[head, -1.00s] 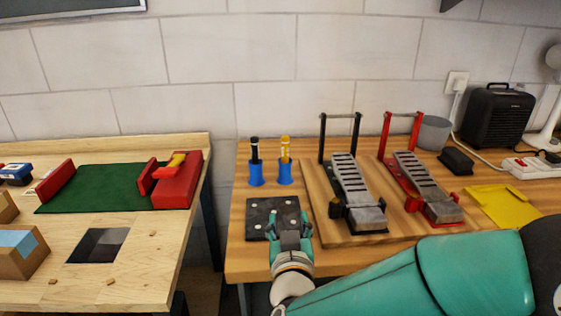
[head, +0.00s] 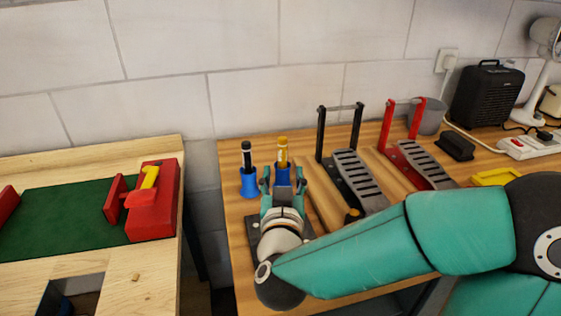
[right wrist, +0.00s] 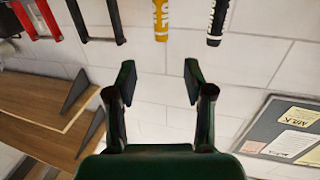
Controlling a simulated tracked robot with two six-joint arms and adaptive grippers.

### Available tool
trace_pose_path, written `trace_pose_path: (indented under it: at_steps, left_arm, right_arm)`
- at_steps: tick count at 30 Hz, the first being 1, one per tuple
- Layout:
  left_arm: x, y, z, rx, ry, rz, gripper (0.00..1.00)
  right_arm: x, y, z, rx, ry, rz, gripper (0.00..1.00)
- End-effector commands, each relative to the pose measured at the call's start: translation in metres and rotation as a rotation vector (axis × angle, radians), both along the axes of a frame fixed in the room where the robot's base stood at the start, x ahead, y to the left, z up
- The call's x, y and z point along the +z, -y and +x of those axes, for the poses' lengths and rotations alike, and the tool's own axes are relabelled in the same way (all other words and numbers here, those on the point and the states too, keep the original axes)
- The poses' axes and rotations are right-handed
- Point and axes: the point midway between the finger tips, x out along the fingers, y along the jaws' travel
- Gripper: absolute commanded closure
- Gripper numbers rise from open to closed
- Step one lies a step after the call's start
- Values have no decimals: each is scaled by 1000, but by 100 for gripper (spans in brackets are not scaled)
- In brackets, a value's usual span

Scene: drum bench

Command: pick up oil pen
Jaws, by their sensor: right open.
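Two pen-like tools stand upright in blue holders on the right bench. The yellow one (head: 282,152) is in the right-hand blue holder (head: 283,177); the black-and-white one (head: 246,155) is in the left-hand blue holder (head: 249,184). No readable label tells which is the oil pen. My right gripper (head: 283,184) is open and empty, in front of the yellow pen's holder and lined up with it. In the right wrist view, its spread fingers (right wrist: 159,78) point toward the yellow pen (right wrist: 161,20), apart from it; the black-and-white pen (right wrist: 217,22) is beside it. My left gripper is out of view.
A black drum pedal (head: 358,180) and a red pedal (head: 424,163) stand to the right of the holders. A dark pad (head: 253,231) lies partly hidden under my right arm. A gap separates the left bench (head: 150,280) from this one.

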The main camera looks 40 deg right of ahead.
Motion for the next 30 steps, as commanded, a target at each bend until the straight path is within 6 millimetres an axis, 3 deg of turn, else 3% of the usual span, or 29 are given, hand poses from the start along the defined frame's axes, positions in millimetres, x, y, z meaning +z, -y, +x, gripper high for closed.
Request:
trace_pose_path:
  at_steps: [3,9,30]
  left_arm:
    - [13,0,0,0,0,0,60]
    - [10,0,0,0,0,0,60]
    - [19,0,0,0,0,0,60]
  right_arm:
    - [2,19,16,-7,-6,1,48]
    - [-1,44,45,-3,0,1,48]
    - [-6,86,97,6,0,1,48]
